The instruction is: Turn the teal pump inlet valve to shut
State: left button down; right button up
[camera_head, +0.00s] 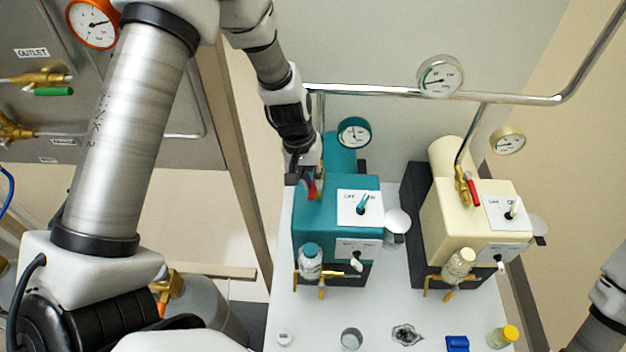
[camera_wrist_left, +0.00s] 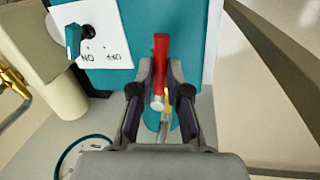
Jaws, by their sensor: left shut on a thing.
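The teal pump (camera_head: 335,222) stands on the white bench, left of a cream pump. Its inlet valve has a red lever (camera_head: 312,190), partly hidden by my left gripper (camera_head: 308,178) at the pump's back left. In the left wrist view the red lever (camera_wrist_left: 160,62) lies between the two fingers of my left gripper (camera_wrist_left: 160,88), which is shut on it. There the lever looks roughly in line with the thin pipe below it. A bit of brass valve body (camera_wrist_left: 168,100) shows beside it. My right gripper is out of view; only part of my right arm shows at the right edge.
The cream pump (camera_head: 475,225) has its own red-levered brass valve (camera_head: 463,187). A teal-rimmed gauge (camera_head: 354,133) is close to my left gripper. A metal pipe (camera_head: 390,92) runs behind. Small jars and a blue block (camera_head: 457,343) are along the bench front.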

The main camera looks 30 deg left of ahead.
pick_arm(q)
jog(key=m, duration=0.1)
jog(key=a+m, duration=0.1)
jog(key=shift+s+a+f+m+b, duration=0.1)
jog(key=shift+a+f+m+b, duration=0.05)
jog(key=shift+m+b, duration=0.15)
jog(key=a+m, duration=0.1)
jog(key=m+g, duration=0.1)
jog(key=m, duration=0.1)
jog(key=shift+a+m+b, duration=0.3)
jog(key=shift+a+b, duration=0.05)
jog(key=shift+w+a+m+g+y+b, duration=0.15)
jog(key=shift+w+a+m, duration=0.15)
jog(key=shift+m, duration=0.65)
jog(key=shift+w+a+m+g+y+b, duration=0.1)
jog(key=shift+w+a+m+g, duration=0.25)
jog(key=shift+m, duration=0.55)
jog(key=shift+w+a+m+y+b, duration=0.15)
jog(key=shift+a+m, duration=0.3)
jog(key=shift+m, duration=0.5)
jog(key=c, duration=1.2)
grip_release()
jog(key=shift+o, duration=0.2)
jog(key=shift+w, duration=0.2)
notch_tip(320, 180, up, 7)
jog(key=w+a, duration=0.1)
jog(key=shift+r, duration=0.2)
